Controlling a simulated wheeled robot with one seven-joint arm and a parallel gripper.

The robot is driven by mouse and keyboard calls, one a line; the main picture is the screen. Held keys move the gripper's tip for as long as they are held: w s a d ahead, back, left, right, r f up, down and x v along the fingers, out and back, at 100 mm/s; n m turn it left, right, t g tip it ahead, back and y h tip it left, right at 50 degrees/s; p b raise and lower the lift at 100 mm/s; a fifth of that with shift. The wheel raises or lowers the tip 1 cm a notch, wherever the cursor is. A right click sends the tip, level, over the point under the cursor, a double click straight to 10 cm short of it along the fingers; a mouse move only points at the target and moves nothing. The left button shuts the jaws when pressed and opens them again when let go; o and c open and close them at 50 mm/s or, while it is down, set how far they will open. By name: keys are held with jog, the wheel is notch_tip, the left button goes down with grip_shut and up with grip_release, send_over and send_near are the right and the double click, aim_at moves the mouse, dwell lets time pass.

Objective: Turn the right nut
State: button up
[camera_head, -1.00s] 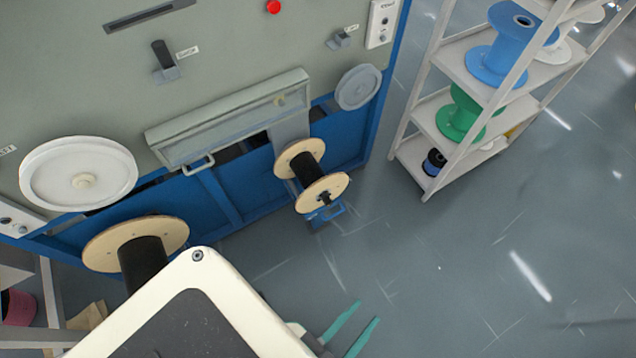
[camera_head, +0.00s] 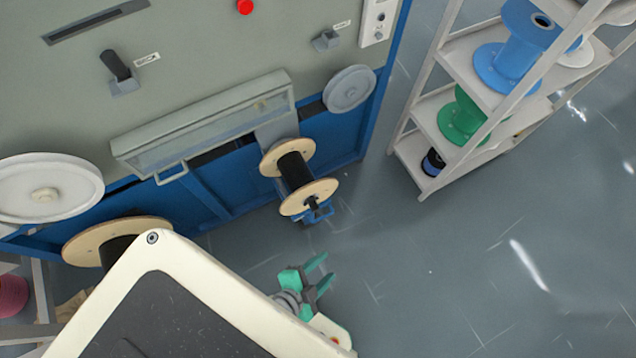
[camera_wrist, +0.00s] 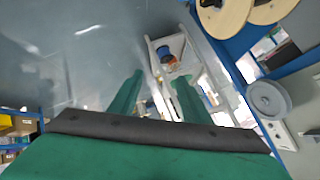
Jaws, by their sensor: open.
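The right spool (camera_head: 308,190) has wooden flanges and a black core, and is mounted on the front of the grey and blue machine. A small dark end piece (camera_head: 312,203), perhaps the right nut, sticks out from the middle of its near flange; it is too small to make out clearly. My gripper (camera_head: 327,270) has green fingers, is open and empty, and hangs over the floor below and slightly right of that spool, apart from it. In the wrist view my open fingers (camera_wrist: 160,80) point toward the shelf, and a spool's wooden flanges (camera_wrist: 225,15) show at the top right.
A white shelf (camera_head: 437,165) with blue and green spools stands on the right. A left spool (camera_head: 100,238) is partly hidden behind my arm. A white wheel (camera_head: 45,188) and a grey wheel (camera_head: 350,90) are on the machine. The floor (camera_head: 420,270) in front is clear.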

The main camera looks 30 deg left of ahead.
jog(key=w+a+f+m+g, duration=0.2)
jog(key=a+f+m, duration=0.2)
jog(key=f, duration=0.1)
jog(key=m+g+y, duration=0.4)
jog(key=m+y, duration=0.1)
jog(key=m, duration=0.5)
send_near(316, 209)
jog(key=x, duration=0.8)
jog(key=shift+w+f, duration=0.15)
jog(key=shift+f, duration=0.1)
jog(key=shift+a+f, duration=0.15)
jog(key=shift+f, duration=0.15)
jog(key=c, duration=1)
